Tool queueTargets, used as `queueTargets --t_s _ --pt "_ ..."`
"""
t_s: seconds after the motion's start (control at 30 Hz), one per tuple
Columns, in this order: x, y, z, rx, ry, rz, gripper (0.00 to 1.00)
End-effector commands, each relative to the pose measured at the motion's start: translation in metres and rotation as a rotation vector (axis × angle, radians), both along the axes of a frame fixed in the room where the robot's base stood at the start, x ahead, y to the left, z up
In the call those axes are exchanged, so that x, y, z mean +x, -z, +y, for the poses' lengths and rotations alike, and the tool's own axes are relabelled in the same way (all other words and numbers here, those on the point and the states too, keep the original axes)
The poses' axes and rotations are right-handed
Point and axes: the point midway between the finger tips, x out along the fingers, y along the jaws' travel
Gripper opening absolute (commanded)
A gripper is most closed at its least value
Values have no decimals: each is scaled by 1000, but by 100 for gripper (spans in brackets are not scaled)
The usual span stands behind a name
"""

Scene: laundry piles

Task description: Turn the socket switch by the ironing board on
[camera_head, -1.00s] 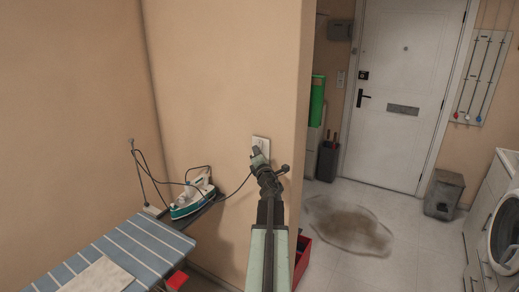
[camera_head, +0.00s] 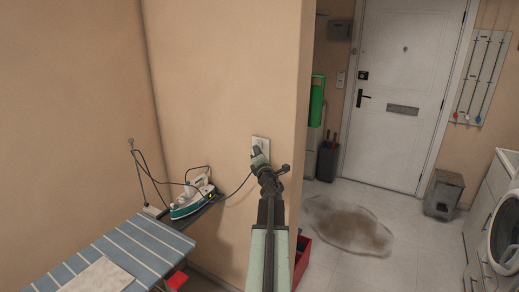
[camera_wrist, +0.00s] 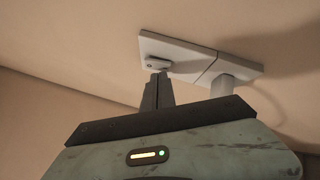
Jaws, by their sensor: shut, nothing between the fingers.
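The white socket plate (camera_head: 264,143) is on the tan wall to the right of the ironing board (camera_head: 128,257). In the wrist view the plate (camera_wrist: 212,58) shows a small switch (camera_wrist: 157,63) in its left part and a plug (camera_wrist: 236,87) in its right part. My gripper (camera_wrist: 158,77) is shut and empty, its fingertips at the switch, touching or very close. In the head view my gripper (camera_head: 256,151) covers the lower part of the plate. The switch position is not clear.
An iron (camera_head: 194,197) with a dark cord rests at the board's far end. The cord runs along the wall towards the socket. A red box (camera_head: 302,256) stands on the floor behind my arm. The wall's outer corner is just right of the socket.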

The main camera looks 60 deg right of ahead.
Motion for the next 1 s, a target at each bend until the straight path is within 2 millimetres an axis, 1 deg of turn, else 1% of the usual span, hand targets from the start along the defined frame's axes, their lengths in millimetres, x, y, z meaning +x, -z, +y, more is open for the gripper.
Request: queueTargets --t_s 0.3,0.67,0.77,1.0 --pt "0 -2 14 -1 0 1 0" --pt "0 -2 16 0 0 0 0" --pt "0 -3 24 1 -1 0 0" --pt "0 -6 48 0 -1 0 0"
